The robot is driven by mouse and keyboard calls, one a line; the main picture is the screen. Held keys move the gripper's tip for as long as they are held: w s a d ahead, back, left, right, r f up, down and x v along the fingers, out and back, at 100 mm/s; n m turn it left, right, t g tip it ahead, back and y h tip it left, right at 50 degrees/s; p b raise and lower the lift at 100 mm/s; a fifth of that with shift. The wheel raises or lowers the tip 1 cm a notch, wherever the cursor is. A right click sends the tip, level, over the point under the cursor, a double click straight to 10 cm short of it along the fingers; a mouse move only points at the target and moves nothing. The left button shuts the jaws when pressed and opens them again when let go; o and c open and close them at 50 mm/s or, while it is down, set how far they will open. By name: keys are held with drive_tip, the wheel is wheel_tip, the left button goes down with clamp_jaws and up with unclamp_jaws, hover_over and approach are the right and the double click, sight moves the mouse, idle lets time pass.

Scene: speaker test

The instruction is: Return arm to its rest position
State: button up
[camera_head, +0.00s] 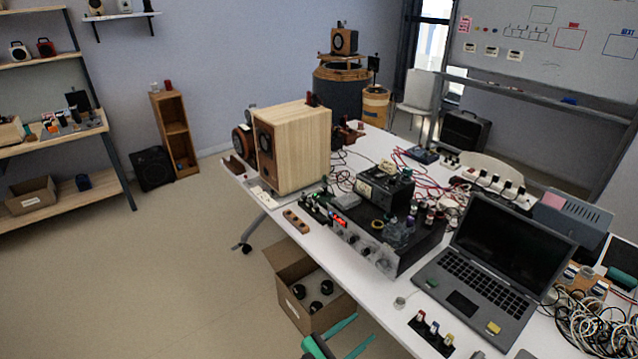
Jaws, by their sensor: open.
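My gripper (365,327) shows at the bottom edge, with two teal fingers pointing up and to the right. The fingers are apart and nothing shows between them. In the picture, it lies just below the cardboard box (333,322) and left of the white table's (384,310) near edge. The rest of my arm is outside the view.
The table carries a wooden speaker (301,147), an amplifier (378,245), a laptop (507,248) and tangled cables (590,322). The box holds several dark round parts. A shelf (60,136) stands at left. The floor (170,270) between is clear.

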drive_tip(key=s+a+f+m+y, duration=0.35)
drive_tip(key=s+f+y, duration=0.25)
drive_tip(key=s+f, duration=0.4)
drive_tip(key=s+a+f+m+t+y, duration=0.1)
drive_tip(key=s+a+m+y, duration=0.25)
drive_tip(key=s, duration=0.35)
drive_tip(key=s+a+f+m+y, duration=0.2)
drive_tip(key=s+a+m+y, duration=0.15)
drive_tip(key=s, duration=0.45)
drive_tip(key=s+r+m+t, duration=0.1)
drive_tip(key=s+r+m, duration=0.5)
drive_tip(key=r, duration=0.3)
drive_tip(key=s+r+m+t+y, duration=0.1)
drive_tip(key=s+r+m+t, duration=0.1)
drive_tip(key=s+r+m, duration=0.4)
wheel_tip(320, 180, up, 4)
drive_tip(key=shift+s+r, duration=0.15)
drive_tip(key=shift+s, duration=0.6)
drive_tip(key=shift+d, duration=0.15)
